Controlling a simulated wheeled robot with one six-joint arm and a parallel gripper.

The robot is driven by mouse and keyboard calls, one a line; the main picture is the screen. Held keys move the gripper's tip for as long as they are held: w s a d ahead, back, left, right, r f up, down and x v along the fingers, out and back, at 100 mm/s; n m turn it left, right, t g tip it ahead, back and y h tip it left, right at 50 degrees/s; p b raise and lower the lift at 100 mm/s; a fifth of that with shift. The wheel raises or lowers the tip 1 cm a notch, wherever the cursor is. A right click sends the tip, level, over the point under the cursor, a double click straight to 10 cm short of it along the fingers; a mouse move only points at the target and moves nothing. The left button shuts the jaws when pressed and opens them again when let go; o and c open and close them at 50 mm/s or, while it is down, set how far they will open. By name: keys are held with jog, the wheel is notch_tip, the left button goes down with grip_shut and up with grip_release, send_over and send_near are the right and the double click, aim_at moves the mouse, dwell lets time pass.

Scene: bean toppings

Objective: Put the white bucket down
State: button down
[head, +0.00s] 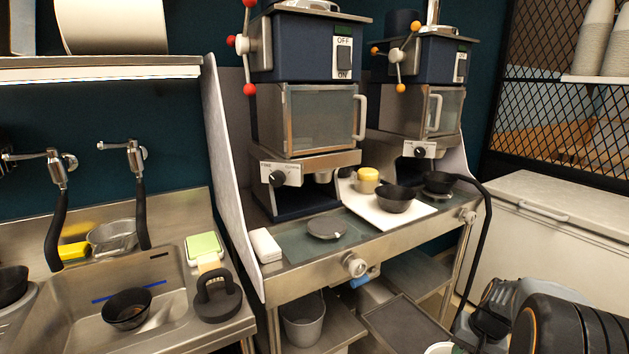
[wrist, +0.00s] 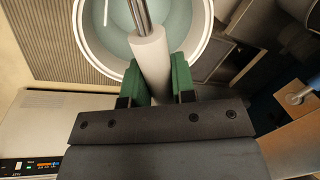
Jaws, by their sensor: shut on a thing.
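The white bucket (wrist: 92,55) fills the top middle of the wrist view, with its round rim and pale inside showing. A metal bail with a white tubular grip (wrist: 150,62) crosses above it. My gripper (wrist: 156,70) has its green fingers shut on this grip, one on each side. In the head view only a small part of the bucket's white rim (head: 440,348) shows at the bottom edge, below my dark gripper (head: 490,324). Its base is hidden, so I cannot tell whether it hangs or rests on something.
A steel bench (head: 310,262) with two blue machines stands ahead, with low shelves below. A grey pail (head: 304,318) sits on the lower left shelf. A white chest (head: 560,225) stands right. The wrist view shows a ribbed panel (wrist: 45,40) and a pale appliance with a display (wrist: 38,163).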

jog(key=w+a+f+n+p, duration=0.2)
jog(key=a+f, duration=0.3)
jog(key=a, duration=0.4)
jog(key=w+a+f+n+g+p, duration=0.1)
jog(key=w+a+f+n+p, duration=0.1)
jog(key=a, duration=0.7)
jog(key=shift+w+a+f+n+p, duration=0.35)
jog(key=shift+f+n+p, duration=0.65)
jog(key=shift+f, duration=0.85)
jog(key=shift+d, duration=0.1)
